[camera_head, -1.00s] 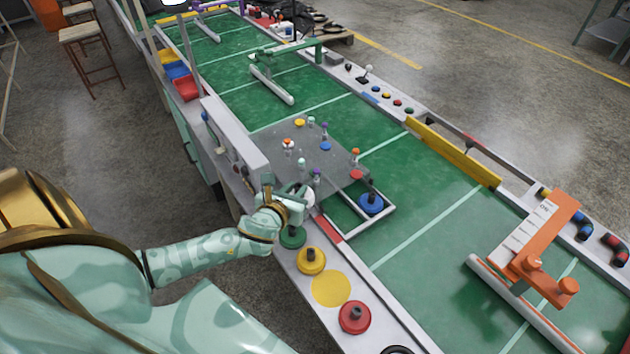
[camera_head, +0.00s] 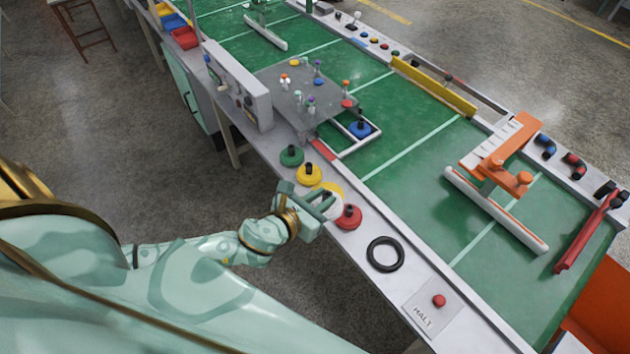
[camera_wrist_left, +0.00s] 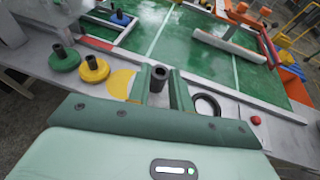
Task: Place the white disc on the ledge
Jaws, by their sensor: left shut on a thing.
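The white disc (camera_head: 333,211) is partly hidden behind my left gripper (camera_head: 326,203) in the head view. In the left wrist view its dark knob (camera_wrist_left: 158,78) stands between the two green fingers of my left gripper (camera_wrist_left: 160,85), which is shut on it. The disc is over or beside a yellow round spot (camera_head: 330,187) on the grey ledge (camera_head: 372,225), left of the red disc. The spot also shows in the left wrist view (camera_wrist_left: 121,82). I cannot tell whether the disc touches the ledge. My right gripper is not in view.
On the ledge stand a green disc (camera_head: 291,156), a yellow disc (camera_head: 309,175) and a red disc (camera_head: 348,217), close to the gripper. A black ring (camera_head: 385,254) and a HALT button (camera_head: 438,301) lie further along. A blue disc (camera_head: 360,130) sits in a frame on the green table.

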